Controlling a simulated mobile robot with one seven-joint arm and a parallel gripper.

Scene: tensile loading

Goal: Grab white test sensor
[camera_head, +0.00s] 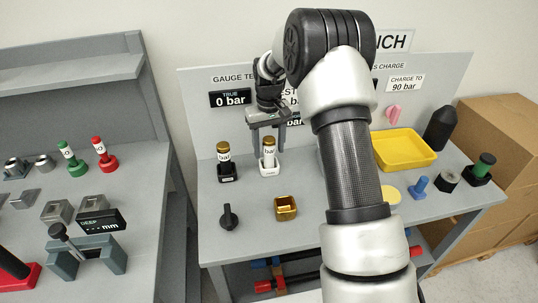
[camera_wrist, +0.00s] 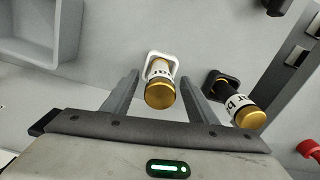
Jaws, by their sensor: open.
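The white test sensor (camera_head: 268,157) stands upright on the bench, with a white base and a gold top. In the wrist view its gold cap (camera_wrist: 160,94) and white base lie between my two fingers, with a gap on each side. My gripper (camera_head: 267,149) is open and points down over the sensor, and its fingers also show in the wrist view (camera_wrist: 159,76). I cannot tell how far down the fingers reach beside the sensor. A similar sensor on a black base (camera_head: 226,163) stands just to the left, and right in the wrist view (camera_wrist: 237,103).
A black knob (camera_head: 229,216) and a gold square cup (camera_head: 286,207) are in front on the bench. A yellow tray (camera_head: 403,150) stands to the right, beyond my arm. The grey panel (camera_head: 200,125) rises behind. My arm hides the bench's middle.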

